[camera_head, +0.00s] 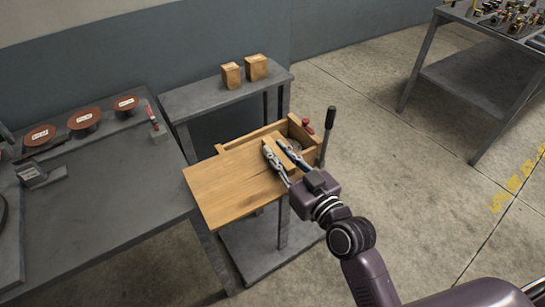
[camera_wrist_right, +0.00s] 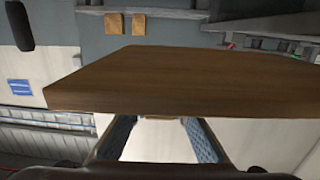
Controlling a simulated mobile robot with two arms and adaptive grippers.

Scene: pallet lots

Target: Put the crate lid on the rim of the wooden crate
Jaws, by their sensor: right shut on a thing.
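The crate lid (camera_head: 222,188) is a flat light-brown wooden board with a raised wooden bar. My right gripper (camera_head: 279,152) is shut on that bar, with a finger on each side. The wooden crate (camera_head: 300,131) shows behind and right of the lid; its far and right walls are visible and part of its inside is open. The lid lies over the crate's near left part in the picture and sticks out to the left. I cannot tell whether it touches the rim. In the right wrist view the lid (camera_wrist_right: 180,82) spans the middle, above the fingers. My left gripper is out of view.
A grey bench (camera_head: 110,190) with red discs stands at left. A grey table (camera_head: 215,100) behind the crate carries two small wooden blocks (camera_head: 243,70). A black-handled lever (camera_head: 329,125) rises at the crate's right. Open floor lies to the right.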

